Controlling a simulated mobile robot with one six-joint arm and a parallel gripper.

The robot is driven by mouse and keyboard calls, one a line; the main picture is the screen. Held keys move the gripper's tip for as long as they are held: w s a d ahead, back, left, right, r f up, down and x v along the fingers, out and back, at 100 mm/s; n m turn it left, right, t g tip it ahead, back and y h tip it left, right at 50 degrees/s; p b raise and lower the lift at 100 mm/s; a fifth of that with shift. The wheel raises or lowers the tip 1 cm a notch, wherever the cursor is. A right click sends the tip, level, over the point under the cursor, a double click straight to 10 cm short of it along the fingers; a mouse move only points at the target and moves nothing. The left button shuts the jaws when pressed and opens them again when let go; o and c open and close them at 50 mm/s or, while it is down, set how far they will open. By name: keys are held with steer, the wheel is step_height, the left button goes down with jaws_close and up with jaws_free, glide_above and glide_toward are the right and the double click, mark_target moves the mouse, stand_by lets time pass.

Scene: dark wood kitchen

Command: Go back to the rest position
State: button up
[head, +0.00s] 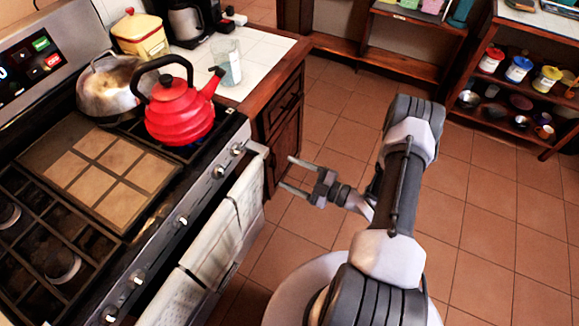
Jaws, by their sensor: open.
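My gripper (287,173) is open and empty. Its two fingers point left, in the air over the floor, just right of the stove front and the hanging towel (237,214). My arm reaches up from the bottom of the view and bends at an elbow at the upper right, with the gripper folded back to its left. A red kettle (180,115) with a black handle stands upright on the right back part of the stove (107,264). The gripper is apart from the kettle, to its right and lower in the picture.
A metal pot (108,88) sits beside the kettle. A yellow canister (141,36) and a glass (228,65) stand on the tiled counter (262,48). A shelf (525,87) with cans and cups is at the upper right. The tiled floor (485,210) right of my arm is clear.

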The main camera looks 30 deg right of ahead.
steer(key=w+d+r+m+g+h, duration=0.1)
steer(key=w+d+r+m+h, duration=0.15)
steer(key=w+r, duration=0.3)
steer(key=w+d+r+m+g+h, duration=0.1)
steer(key=w+d+r+m+h, duration=0.1)
steer(key=w+d+r+h, duration=0.3)
step_height(320, 180, up, 12)
steer(key=m+g+h, duration=0.1)
steer(key=m+h, duration=0.4)
steer(key=s+a+r+m+g, duration=0.3)
steer(key=s+a+r+m, duration=0.45)
steer(key=s, duration=0.35)
steer(key=s+a+r+m+g+y, duration=0.1)
steer(key=s+a+m+g+y, duration=0.1)
steer(key=s+a, duration=1.2)
steer(key=s+m+y+b, duration=0.1)
steer(key=s+y, duration=0.1)
steer(key=s, duration=0.2)
steer(key=shift+a+r+m+g, duration=0.2)
steer(key=shift+a+m+g, duration=0.1)
steer(key=shift+g, duration=0.1)
steer(key=shift+s, duration=0.15)
